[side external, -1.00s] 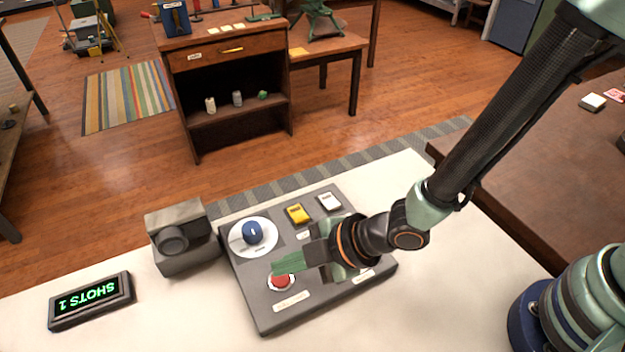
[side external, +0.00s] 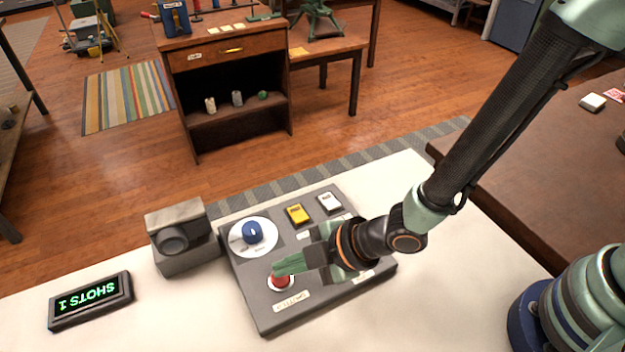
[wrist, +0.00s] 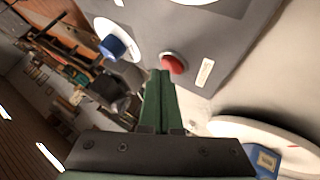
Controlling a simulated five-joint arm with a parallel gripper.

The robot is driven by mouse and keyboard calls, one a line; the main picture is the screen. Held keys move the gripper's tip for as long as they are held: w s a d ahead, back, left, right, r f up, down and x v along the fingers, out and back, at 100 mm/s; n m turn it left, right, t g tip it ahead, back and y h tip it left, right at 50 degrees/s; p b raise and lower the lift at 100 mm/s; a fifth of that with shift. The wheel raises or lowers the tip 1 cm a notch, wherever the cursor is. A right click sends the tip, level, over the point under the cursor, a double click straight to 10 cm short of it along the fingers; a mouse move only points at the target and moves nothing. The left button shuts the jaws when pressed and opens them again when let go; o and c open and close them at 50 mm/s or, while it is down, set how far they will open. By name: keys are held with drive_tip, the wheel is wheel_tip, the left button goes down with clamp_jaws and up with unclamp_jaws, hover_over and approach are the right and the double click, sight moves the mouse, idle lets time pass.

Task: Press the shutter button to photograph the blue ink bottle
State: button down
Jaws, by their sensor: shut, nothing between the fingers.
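The red shutter button (side external: 280,282) sits in a pale ring on the grey control panel (side external: 262,318). My gripper (side external: 277,268) is shut and empty, with its green fingertips right at the far edge of the button and partly over it. I cannot tell if they touch. In the wrist view the closed fingers (wrist: 161,74) end just beside the red button (wrist: 174,64). A blue thing with a pale label (wrist: 266,161), which looks like the blue ink bottle, is cut off at the lower right on a white round plate (wrist: 225,127).
A blue knob (side external: 252,232) on a white dial and yellow (side external: 298,213) and white (side external: 329,202) switches are on the panel. A grey camera (side external: 181,237) stands left of it. A display (side external: 91,300) reads SHOTS 1. The white table's front is clear.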

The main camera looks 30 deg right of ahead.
sight(289, 277)
drive_tip(key=shift+f, duration=0.45)
idle(0.6)
drive_tip(key=shift+r, duration=0.9)
drive_tip(key=shift+r, duration=2.45)
